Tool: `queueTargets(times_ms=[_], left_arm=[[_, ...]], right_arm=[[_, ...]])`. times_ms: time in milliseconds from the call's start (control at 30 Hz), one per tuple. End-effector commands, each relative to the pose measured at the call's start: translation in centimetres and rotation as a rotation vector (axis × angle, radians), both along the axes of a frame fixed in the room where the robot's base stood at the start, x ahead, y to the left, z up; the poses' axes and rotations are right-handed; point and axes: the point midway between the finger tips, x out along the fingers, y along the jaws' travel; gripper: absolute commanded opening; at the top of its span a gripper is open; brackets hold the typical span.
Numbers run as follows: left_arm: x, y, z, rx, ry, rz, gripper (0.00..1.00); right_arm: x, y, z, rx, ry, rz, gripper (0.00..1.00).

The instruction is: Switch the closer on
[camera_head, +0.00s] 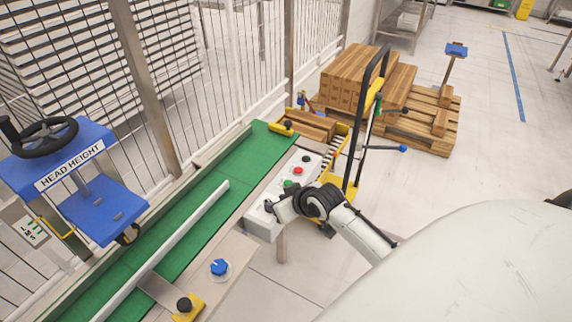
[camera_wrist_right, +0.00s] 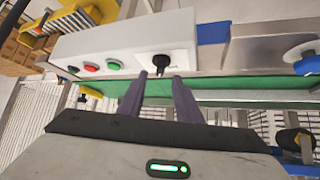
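A white control box (camera_head: 312,161) stands beside the green conveyor; it also shows in the right wrist view (camera_wrist_right: 125,45). In the wrist view its face carries a black rotary knob (camera_wrist_right: 161,62), a green button (camera_wrist_right: 113,65), a red button (camera_wrist_right: 91,67) and a dark button (camera_wrist_right: 73,69). No label naming the closer is readable. My right gripper (camera_head: 271,210) is at the near end of the box. In the wrist view its two fingers (camera_wrist_right: 161,77) are apart, with the knob just beyond and between their tips; contact cannot be told. My left gripper is not in view.
The green conveyor (camera_head: 262,143) runs along a mesh fence. A blue knob (camera_head: 219,267) and a black knob on a yellow base (camera_head: 185,306) lie nearer. A yellow trolley with a black handle (camera_head: 366,112) and a pallet of boxes (camera_head: 425,132) stand beyond. Floor at right is clear.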

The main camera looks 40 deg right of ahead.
Motion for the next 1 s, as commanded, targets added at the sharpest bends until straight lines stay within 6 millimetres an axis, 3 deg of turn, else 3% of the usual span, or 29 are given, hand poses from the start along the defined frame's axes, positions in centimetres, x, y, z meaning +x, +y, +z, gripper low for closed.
queueTargets(times_ms=[200,400,1000], left_arm=[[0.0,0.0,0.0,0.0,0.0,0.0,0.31],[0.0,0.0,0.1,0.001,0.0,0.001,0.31],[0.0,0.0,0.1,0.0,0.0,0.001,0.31]], right_arm=[[-2.8,0.2,2.8,-0.001,-0.001,0.001,0.31],[-4.2,0.2,4.2,0.0,0.0,0.0,0.31],[-4.3,0.3,4.4,0.0,0.0,0.0,0.31]])
